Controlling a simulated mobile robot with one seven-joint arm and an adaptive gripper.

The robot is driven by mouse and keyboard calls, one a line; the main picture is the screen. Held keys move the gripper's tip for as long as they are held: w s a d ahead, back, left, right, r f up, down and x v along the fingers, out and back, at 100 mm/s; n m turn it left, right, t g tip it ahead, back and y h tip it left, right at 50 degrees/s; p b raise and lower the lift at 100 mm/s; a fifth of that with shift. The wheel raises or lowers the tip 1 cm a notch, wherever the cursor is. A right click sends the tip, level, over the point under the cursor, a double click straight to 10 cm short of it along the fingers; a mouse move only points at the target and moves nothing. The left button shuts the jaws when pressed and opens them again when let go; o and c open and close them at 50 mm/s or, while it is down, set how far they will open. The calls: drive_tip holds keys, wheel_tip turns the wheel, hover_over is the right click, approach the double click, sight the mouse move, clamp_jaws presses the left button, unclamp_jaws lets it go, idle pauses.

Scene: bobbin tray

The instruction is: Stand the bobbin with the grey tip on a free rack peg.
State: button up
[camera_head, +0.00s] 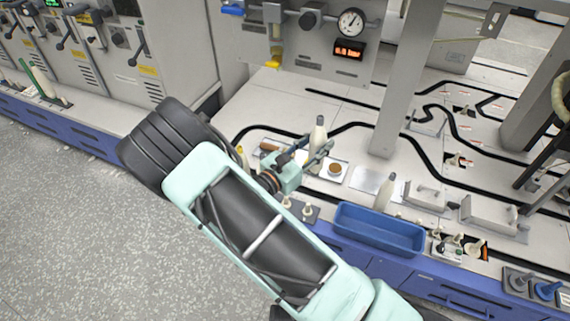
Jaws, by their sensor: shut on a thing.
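A cream bobbin with a grey tip (319,130) stands roughly upright at the end of my arm. My gripper (318,152) is shut on it, and the fingers hide part of its middle. I cannot tell whether its foot touches the surface. A dark rack plate (300,215) with small pale pegs (308,211) lies in front of my gripper, left of the blue tray; my arm partly covers its left side. These visible pegs look bare.
A blue tray (378,233) sits at the bench's front edge. Another pale bobbin with a greyish tip (384,195) stands behind it. A white square holder with a brown round top (335,171) is close to my gripper. A grey post (402,85) rises behind.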

drive_tip(key=w+a+f+n+t+y+b, duration=0.1)
drive_tip(key=a+f, duration=0.3)
drive_tip(key=f, duration=0.6)
drive_tip(key=w+a+f+n+t+y+b, duration=0.1)
drive_tip(key=a+f, duration=0.3)
drive_tip(key=f, duration=0.6)
drive_tip(key=shift+w+a+n+y+b, duration=0.4)
drive_tip(key=shift+w+y+b, duration=0.35)
drive_tip(key=shift+y+b, duration=0.15)
drive_tip(key=shift+f+b, duration=0.6)
drive_tip(key=shift+f, duration=0.05)
drive_tip(key=o, duration=0.9)
drive_tip(key=shift+o, duration=0.2)
drive_tip(key=shift+s, duration=0.1)
drive_tip(key=p+v, duration=0.1)
drive_tip(key=v, duration=1)
drive_tip(key=shift+d+f, duration=0.1)
